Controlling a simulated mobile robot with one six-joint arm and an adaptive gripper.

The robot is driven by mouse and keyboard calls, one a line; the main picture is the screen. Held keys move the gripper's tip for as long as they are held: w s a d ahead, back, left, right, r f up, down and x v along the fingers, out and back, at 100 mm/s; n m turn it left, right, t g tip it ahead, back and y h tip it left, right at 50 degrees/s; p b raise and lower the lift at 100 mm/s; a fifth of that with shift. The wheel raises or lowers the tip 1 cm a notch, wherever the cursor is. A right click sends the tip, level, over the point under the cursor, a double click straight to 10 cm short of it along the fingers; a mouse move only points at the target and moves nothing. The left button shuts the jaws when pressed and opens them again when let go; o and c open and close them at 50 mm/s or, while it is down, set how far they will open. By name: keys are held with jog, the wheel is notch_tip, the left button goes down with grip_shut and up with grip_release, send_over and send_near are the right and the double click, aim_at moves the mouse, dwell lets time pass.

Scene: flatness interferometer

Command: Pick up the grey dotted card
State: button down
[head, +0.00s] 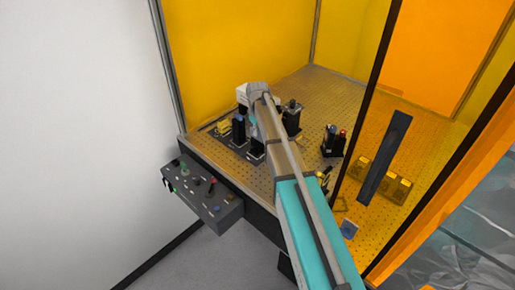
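I cannot make out a grey dotted card for certain. A small blue-grey flat piece (349,229) lies near the front edge of the perforated table, right of my arm, but it is too small to show any dots. My arm reaches from the bottom of the head view up over the table, among the optical parts. The fingers of my gripper are not distinguishable at the far end of the arm, so I cannot tell whether they are open or hold anything. The arm hides part of the table.
The perforated table (345,100) carries dark optical mounts (292,118) around my arm and another mount (334,141) to the right. Yellow-orange panels and dark posts enclose it. A grey control box (205,195) juts out at the front left. The table's back right is fairly clear.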

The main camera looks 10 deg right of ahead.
jog(key=shift+r, duration=0.2)
dwell(0.5)
notch_tip(320, 180, up, 3)
jog(key=p, duration=0.3)
jog(key=s+r+p, duration=0.9)
jog(key=s+p, duration=0.1)
jog(key=s, duration=0.4)
jog(key=shift+r, duration=0.3)
